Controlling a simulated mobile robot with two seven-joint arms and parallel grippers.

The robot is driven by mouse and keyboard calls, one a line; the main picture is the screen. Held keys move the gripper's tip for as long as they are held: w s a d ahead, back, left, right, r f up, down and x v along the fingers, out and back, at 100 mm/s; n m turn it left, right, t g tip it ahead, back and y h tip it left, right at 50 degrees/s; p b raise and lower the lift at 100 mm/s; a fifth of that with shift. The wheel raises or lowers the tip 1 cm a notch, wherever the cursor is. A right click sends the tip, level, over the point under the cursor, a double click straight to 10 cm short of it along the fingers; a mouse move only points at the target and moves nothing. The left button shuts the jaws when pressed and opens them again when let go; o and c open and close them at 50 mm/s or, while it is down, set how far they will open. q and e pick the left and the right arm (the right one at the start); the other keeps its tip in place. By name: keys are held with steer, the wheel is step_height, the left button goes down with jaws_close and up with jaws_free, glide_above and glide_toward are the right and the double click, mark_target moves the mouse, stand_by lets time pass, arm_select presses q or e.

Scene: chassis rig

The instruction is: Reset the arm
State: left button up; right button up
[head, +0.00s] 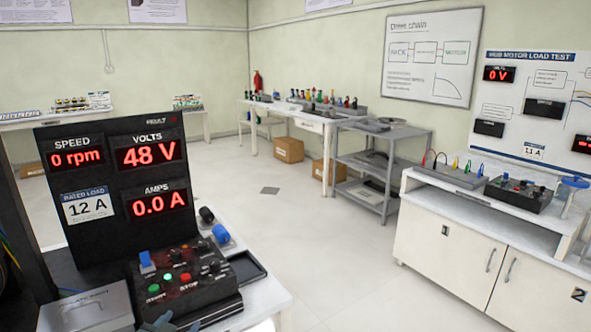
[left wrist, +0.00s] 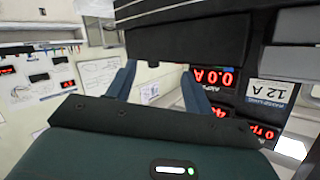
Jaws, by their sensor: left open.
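My left gripper (head: 177,325) only just shows at the bottom edge of the head view, in front of the black control box (head: 190,282). In the left wrist view my left gripper (left wrist: 158,88) has its two blue-grey fingers spread apart, with nothing seen held between them. The control box carries a green button, a red button, knobs and a blue switch. Behind it stands the black display panel (head: 118,235), reading 0 rpm, 48 V and 0.0 A. The panel (left wrist: 262,108) appears upside down in the left wrist view. My right gripper is in neither view.
A grey metal box (head: 85,308) sits left of the control box, and a black tray (head: 247,270) sits right of it. A white bench (head: 450,245) with a second control box (head: 518,193) stands at the right. The floor (head: 325,240) between is clear.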

arm_select(q)
steer(key=s+d+f+g+h, duration=0.1)
steer(key=s+d+f, duration=0.2)
steer(key=s, duration=0.6)
steer(key=s+d+f+g, duration=0.1)
steer(key=s+d+f, duration=0.2)
steer(key=s, duration=0.6)
steer(key=s+d+f+g+h, duration=0.1)
steer(key=s+d+f+g, duration=0.1)
steer(key=s+d, duration=0.3)
steer(key=s+f, duration=0.1)
steer(key=s, duration=0.3)
steer(key=shift+d+f+n+h, duration=0.2)
steer(key=shift+d+n+h, duration=0.1)
steer(key=shift+n, duration=0.1)
steer(key=shift+c, duration=0.2)
